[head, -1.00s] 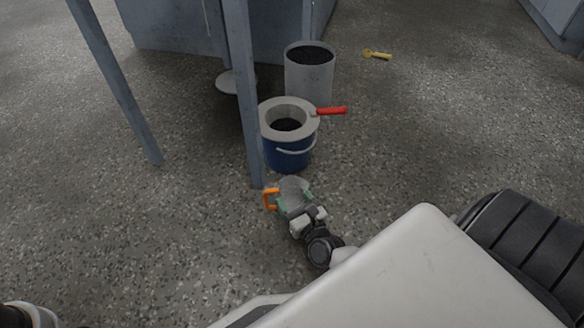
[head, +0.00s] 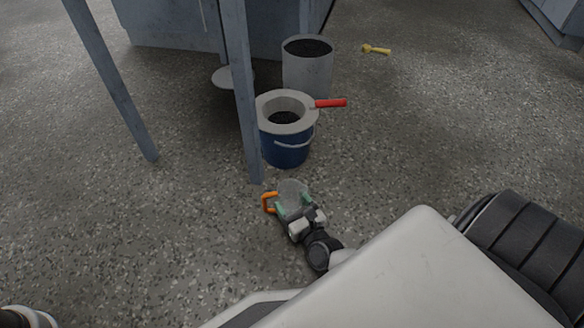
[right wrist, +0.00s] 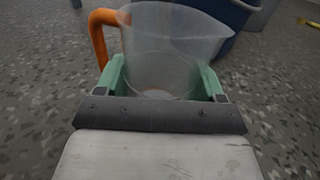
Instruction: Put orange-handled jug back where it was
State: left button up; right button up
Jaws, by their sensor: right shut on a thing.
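The clear jug with an orange handle (head: 294,189) is low over the speckled floor, just in front of the blue bucket. My right gripper (head: 293,206) is shut on the jug's body, with its green fingers on either side. In the right wrist view the jug (right wrist: 165,50) stands between the green fingertips (right wrist: 161,80), its orange handle at the left. The jug looks roughly upright and empty. I cannot tell whether its base touches the floor. My left gripper is not in view; only a piece of my left arm shows at the bottom left corner.
The blue bucket (head: 287,150) has a pale funnel-like top (head: 266,103) with a red handle (head: 330,103). Behind it stands a grey bin (head: 308,75) of dark material. A table leg (head: 243,100) rises left of the bucket. A yellow tool (head: 376,49) lies farther back.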

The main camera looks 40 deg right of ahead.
jog(key=shift+f+b, duration=0.35)
jog(key=shift+f, duration=0.1)
jog(key=o, duration=1)
jog(key=shift+o, duration=0.2)
jog(key=s+p, duration=0.1)
jog(key=s, duration=0.2)
jog(key=s+p, duration=0.2)
jog(key=s, duration=0.1)
jog(key=s+p, duration=0.1)
jog(key=s, duration=0.3)
jog(key=shift+a, duration=0.4)
jog(key=shift+s+f+p, duration=0.15)
jog(key=shift+s+p, duration=0.15)
jog(key=shift+s, duration=0.1)
